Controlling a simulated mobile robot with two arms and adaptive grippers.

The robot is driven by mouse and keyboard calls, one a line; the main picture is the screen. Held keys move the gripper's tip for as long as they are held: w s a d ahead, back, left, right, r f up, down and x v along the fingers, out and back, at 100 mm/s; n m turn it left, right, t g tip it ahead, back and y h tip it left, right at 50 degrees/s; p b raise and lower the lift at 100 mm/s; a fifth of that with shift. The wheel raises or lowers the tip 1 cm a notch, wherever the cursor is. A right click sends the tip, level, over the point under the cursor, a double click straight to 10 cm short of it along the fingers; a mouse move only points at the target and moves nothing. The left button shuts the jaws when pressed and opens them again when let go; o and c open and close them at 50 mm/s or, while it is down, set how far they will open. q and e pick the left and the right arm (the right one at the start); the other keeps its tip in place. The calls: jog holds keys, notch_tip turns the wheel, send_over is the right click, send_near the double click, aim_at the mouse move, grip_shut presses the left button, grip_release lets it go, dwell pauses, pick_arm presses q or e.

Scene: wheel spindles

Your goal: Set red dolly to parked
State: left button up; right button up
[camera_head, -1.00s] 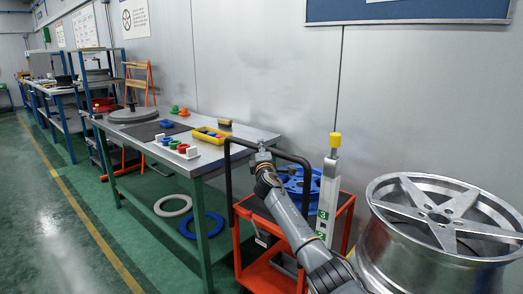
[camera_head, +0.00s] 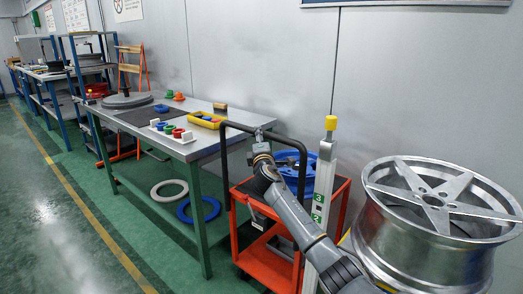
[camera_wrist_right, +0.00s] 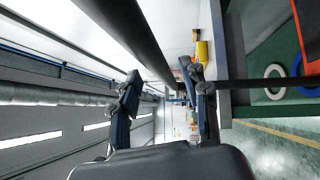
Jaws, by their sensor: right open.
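The red dolly (camera_head: 268,262) is an orange-red cart with a black tube handle, standing at the right end of the workbench. A blue wheel (camera_head: 307,178) rests on its upper shelf. My right arm reaches across the dolly, and my right gripper (camera_head: 261,138) is at the black handle (camera_head: 232,124). In the right wrist view my right gripper (camera_wrist_right: 165,92) has its fingers apart, and a dark handle bar (camera_wrist_right: 140,35) runs toward the gap between them. Whether the bar lies fully between the fingers I cannot tell. My left gripper is out of view.
A white post (camera_head: 324,178) with a yellow cap and green number labels stands right of the dolly. A large silver wheel (camera_head: 428,235) is at the right. The workbench (camera_head: 210,150) holds a yellow tray (camera_head: 207,120). Rings lie under it. Green floor at left is clear.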

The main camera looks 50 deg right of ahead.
jog(key=v, duration=0.7)
jog(key=shift+s, duration=0.2)
jog(key=shift+a, duration=0.1)
